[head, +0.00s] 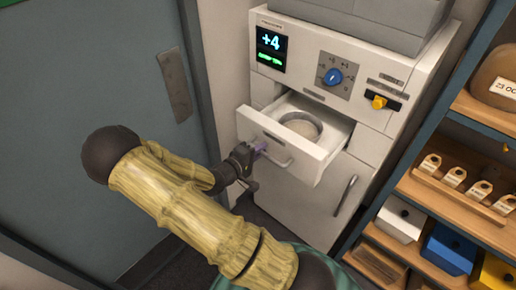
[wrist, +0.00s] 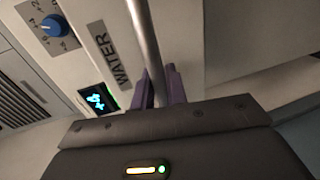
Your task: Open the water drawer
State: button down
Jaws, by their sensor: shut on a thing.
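The water drawer (head: 272,143) is pulled out from the white machine in the head view, and a round pale dish (head: 301,124) sits inside it. In the wrist view the drawer front (wrist: 103,45) carries a "WATER" label. My gripper (head: 258,150) is at the left part of the drawer's bar handle (head: 281,161). In the wrist view my gripper's purple fingers (wrist: 160,86) are shut around the metal handle (wrist: 146,45).
A lower door with a handle (head: 345,195) is below the drawer. A shelf with colored bins (head: 449,249) stands at right, and a grey door (head: 85,80) at left.

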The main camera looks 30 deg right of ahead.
jog(key=c, duration=1.5)
grip_release()
jog(key=shift+a, duration=0.1)
jog(key=b+v, duration=0.2)
jog(key=v, duration=1.5)
jog(key=shift+a+b, duration=0.15)
jog(key=shift+b, duration=0.2)
jog(key=shift+w+f, duration=0.1)
jog(key=shift+w, duration=0.05)
